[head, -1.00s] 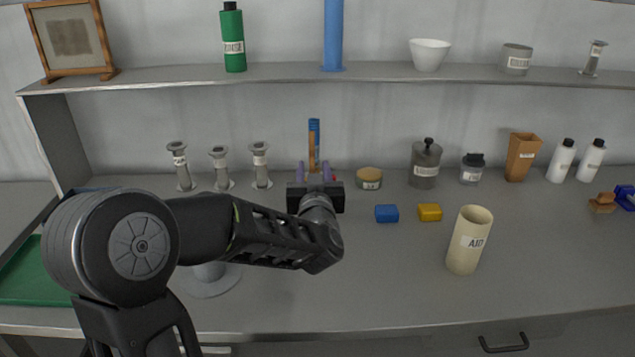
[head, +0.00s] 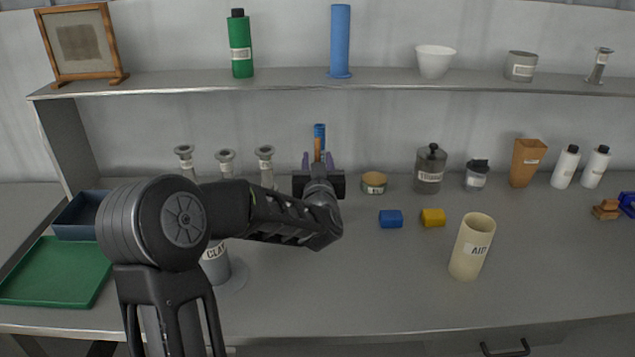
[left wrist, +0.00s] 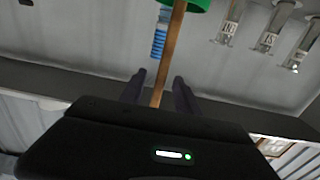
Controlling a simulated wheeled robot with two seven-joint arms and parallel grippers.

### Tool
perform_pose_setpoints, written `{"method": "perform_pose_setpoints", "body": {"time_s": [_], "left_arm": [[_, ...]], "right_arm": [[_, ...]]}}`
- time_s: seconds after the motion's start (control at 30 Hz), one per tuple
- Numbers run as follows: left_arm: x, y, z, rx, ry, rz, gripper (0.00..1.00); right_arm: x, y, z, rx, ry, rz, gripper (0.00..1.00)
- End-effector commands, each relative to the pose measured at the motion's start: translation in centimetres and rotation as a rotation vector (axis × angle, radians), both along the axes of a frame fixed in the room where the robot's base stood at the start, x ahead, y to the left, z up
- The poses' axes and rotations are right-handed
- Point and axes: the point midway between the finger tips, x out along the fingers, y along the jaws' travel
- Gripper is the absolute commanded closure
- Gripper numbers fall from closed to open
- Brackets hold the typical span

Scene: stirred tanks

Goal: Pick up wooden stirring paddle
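The wooden stirring paddle (head: 317,147) shows as a brown shaft at the back of the bench, in front of a blue cylinder (head: 319,130). In the left wrist view its thin shaft (left wrist: 169,55) runs from a green thing at the top edge down between my fingers. My left gripper (head: 318,162) is open around the shaft, with a gap visible on both sides in the left wrist view (left wrist: 158,92). The shaft's lower part is hidden behind the gripper body. My right gripper is in neither view.
Grey stands (head: 226,160) are left of my gripper; a tan-rimmed jar (head: 374,184) is close on its right. Blue (head: 391,219) and yellow (head: 433,218) blocks and a cream cylinder (head: 472,246) stand further right. The shelf (head: 380,82) overhangs behind. The front middle bench is clear.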

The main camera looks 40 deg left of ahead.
Motion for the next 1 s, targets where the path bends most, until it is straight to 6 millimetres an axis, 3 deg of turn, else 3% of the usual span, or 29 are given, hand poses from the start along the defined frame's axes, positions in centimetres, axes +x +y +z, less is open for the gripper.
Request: {"method": "perform_pose_setpoints", "body": {"time_s": [0.13,0.7,1.0], "left_arm": [[0.84,0.64,-0.02,0.000,0.000,0.000,0.62],[0.81,0.60,-0.05,0.000,0.000,-0.001,0.62],[0.81,0.60,-0.05,0.000,0.000,-0.001,0.86]], "right_arm": [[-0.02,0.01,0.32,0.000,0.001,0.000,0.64],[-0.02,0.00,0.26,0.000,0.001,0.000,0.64],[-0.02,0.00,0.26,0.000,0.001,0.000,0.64]]}}
